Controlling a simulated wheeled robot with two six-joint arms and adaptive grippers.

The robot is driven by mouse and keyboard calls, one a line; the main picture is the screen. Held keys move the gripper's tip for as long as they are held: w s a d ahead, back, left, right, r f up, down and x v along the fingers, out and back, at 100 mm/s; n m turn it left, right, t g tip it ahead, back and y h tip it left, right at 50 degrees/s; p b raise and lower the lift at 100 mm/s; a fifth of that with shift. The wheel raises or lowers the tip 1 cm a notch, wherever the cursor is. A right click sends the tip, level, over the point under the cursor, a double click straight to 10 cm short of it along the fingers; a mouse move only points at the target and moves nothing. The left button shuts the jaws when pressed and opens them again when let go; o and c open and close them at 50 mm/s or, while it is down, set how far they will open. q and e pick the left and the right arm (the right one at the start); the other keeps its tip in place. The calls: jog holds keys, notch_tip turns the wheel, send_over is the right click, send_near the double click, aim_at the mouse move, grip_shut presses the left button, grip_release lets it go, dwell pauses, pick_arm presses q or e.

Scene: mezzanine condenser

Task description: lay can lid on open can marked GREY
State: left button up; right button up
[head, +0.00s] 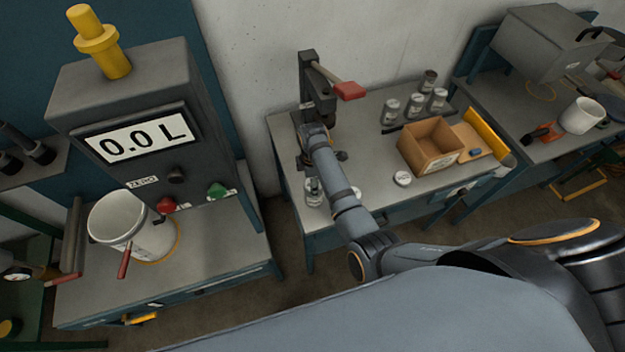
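Several small grey cans with pale labels stand at the back of the middle bench, among them a front-left can (391,110), a middle can (415,106) and a right can (438,99). The labels are too small to read, so I cannot tell which is GREY. A pale round piece (402,178), perhaps a lid, lies left of the wooden box. A small can or jar (313,191) stands at the bench's front left. My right arm reaches over the bench's left part; its gripper (304,162) is small and dark by the press, its fingers unclear. My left gripper is out of view.
A dark press (314,88) with a red-ended lever (349,91) stands behind my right wrist. An open wooden box (430,148) occupies the bench's right half. Left stands a dispenser reading 0.0 L (140,138) with a white bucket (128,226). Another bench (525,112) is right.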

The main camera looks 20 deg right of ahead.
jog(key=o, duration=1.1)
jog(key=shift+r, duration=0.1)
